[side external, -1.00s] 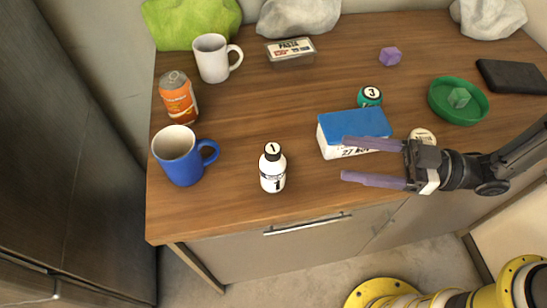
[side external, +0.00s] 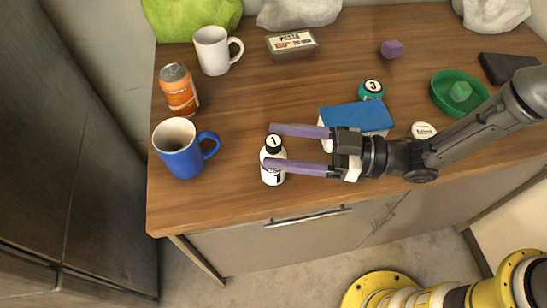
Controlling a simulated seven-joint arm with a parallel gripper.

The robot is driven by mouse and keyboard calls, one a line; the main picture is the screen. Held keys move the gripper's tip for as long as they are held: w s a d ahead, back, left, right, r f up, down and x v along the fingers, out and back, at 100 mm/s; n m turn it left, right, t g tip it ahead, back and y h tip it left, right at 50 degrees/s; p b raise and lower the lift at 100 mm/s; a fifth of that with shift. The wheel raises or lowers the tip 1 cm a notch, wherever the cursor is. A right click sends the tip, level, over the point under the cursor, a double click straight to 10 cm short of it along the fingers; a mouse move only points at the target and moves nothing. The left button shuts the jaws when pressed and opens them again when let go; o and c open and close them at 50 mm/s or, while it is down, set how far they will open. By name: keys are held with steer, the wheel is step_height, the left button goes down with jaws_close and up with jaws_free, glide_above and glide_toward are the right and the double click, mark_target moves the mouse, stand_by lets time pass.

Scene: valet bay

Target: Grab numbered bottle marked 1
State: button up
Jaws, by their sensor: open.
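The white bottle (side external: 272,176) with a black cap marked 1 stands upright near the front edge of the counter. My gripper (side external: 267,148) is open and points left. Its two purple fingers reach to the bottle. In the picture the far finger lies just beyond the cap and the near finger crosses in front of the bottle's body. I cannot tell whether either finger touches it. Part of the bottle's label is hidden behind the near finger.
A blue mug (side external: 181,153) stands left of the bottle, with an orange can (side external: 178,92) and a white mug (side external: 213,52) behind. A blue-topped box (side external: 357,115) lies partly under my gripper in view. A teal ball marked 3 (side external: 371,90) and a green bowl (side external: 478,103) are farther right.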

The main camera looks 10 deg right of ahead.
steer(key=shift+x, duration=0.9)
jaws_close()
stand_by(0.8)
